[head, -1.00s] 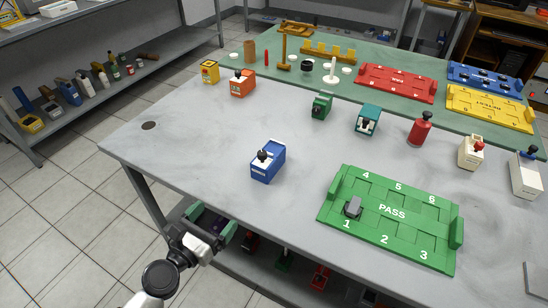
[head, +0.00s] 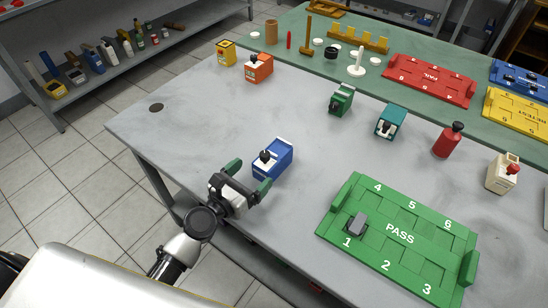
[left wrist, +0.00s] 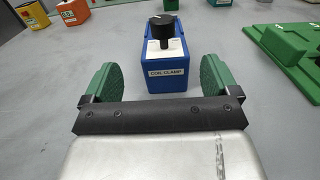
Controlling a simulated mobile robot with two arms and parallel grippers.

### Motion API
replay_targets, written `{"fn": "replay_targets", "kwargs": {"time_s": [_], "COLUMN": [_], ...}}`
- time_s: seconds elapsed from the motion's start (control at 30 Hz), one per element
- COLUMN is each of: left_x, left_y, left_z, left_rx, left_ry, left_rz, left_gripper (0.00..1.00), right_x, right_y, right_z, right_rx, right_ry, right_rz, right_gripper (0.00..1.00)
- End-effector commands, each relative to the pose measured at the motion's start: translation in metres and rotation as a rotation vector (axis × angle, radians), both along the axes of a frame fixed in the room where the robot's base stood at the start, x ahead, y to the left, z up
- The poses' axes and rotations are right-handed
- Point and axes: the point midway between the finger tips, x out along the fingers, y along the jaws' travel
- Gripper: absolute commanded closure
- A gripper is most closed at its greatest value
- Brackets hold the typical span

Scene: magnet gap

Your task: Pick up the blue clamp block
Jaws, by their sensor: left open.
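The blue clamp block (head: 273,160), with a white top part and a black knob, stands upright on the grey table. In the left wrist view the blue clamp block (left wrist: 167,65) is straight ahead, its front labelled "COIL CLAMP". My left gripper (head: 250,177) is at the table's near edge, just in front of the block. Its green-padded fingers are open and empty; in the left wrist view the gripper (left wrist: 158,82) has one finger to each side of the block's near end, with gaps on both sides. My right gripper is not in view.
The green PASS tray (head: 392,245) with a grey piece (head: 357,224) in it lies to the right. Behind stand an orange block (head: 259,68), a green block (head: 341,99), a teal block (head: 390,121) and a red bottle (head: 447,141). The table left of the blue block is clear.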

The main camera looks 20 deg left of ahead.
Motion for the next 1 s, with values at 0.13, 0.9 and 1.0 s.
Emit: {"fn": "replay_targets", "kwargs": {"time_s": [0.13,0.9,1.0], "left_x": [0.013,0.06,0.06], "left_y": [-0.005,-0.03,-0.03], "left_z": [0.001,0.001,0.001], "left_rx": [0.001,0.001,0.001], "left_ry": [0.0,0.001,0.001], "left_rz": [-0.001,-0.001,-0.001], "left_gripper": [0.11,0.21,0.37], "right_x": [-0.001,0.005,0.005], "right_y": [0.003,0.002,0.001], "right_z": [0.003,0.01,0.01], "right_rx": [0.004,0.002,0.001], "right_ry": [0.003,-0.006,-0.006], "right_rz": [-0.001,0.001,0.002], "right_gripper": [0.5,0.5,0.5]}}
